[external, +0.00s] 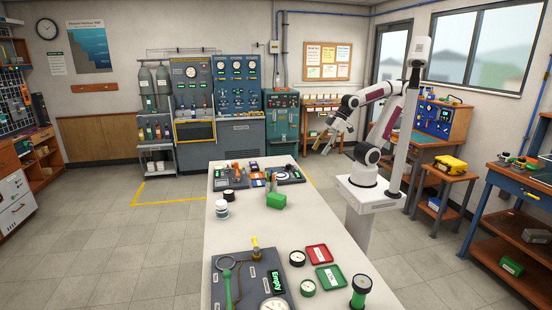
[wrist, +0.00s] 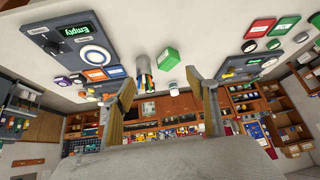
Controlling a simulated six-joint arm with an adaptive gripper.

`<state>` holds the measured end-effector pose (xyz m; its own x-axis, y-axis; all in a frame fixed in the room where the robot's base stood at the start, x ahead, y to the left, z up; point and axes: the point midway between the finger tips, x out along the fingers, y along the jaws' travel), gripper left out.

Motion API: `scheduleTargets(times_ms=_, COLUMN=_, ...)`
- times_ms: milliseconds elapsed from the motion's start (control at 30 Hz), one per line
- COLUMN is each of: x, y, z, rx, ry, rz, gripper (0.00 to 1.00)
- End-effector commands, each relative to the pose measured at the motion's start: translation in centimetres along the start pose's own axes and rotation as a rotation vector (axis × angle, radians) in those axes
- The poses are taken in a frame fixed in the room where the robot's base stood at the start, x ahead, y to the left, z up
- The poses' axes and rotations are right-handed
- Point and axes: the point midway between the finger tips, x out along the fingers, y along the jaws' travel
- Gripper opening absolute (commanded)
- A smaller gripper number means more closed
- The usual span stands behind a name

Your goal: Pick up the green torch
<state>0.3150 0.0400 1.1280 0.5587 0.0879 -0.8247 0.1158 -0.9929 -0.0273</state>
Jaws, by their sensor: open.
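The green torch (external: 361,291) appears to be the black cylinder with green bands standing upright near the front right corner of the white table, in the external view. I cannot pick it out surely in the wrist view. My gripper (external: 328,141) is raised beyond the table's right side, far from the torch. In the wrist view my gripper (wrist: 159,77) has its two fingers wide apart with nothing between them.
The white table (external: 240,240) bears a green box (external: 276,201), a red tray (external: 319,255), a green tray (external: 330,277) and several round gauges. A grey panel (external: 238,262) with a fitting and display lies at the front left.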

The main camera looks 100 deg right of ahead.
Motion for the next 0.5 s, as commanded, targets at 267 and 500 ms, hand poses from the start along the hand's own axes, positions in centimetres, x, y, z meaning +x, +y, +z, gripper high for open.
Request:
scheduleTargets(times_ms=267, x=3.4, y=-4.5, z=-6.0, rx=-0.071, ry=0.096, rz=-0.083, gripper=0.57)
scheduleTargets(times_ms=500, x=6.2, y=-9.2, z=-10.2, rx=-0.121, ry=0.179, rz=-0.15, gripper=0.57)
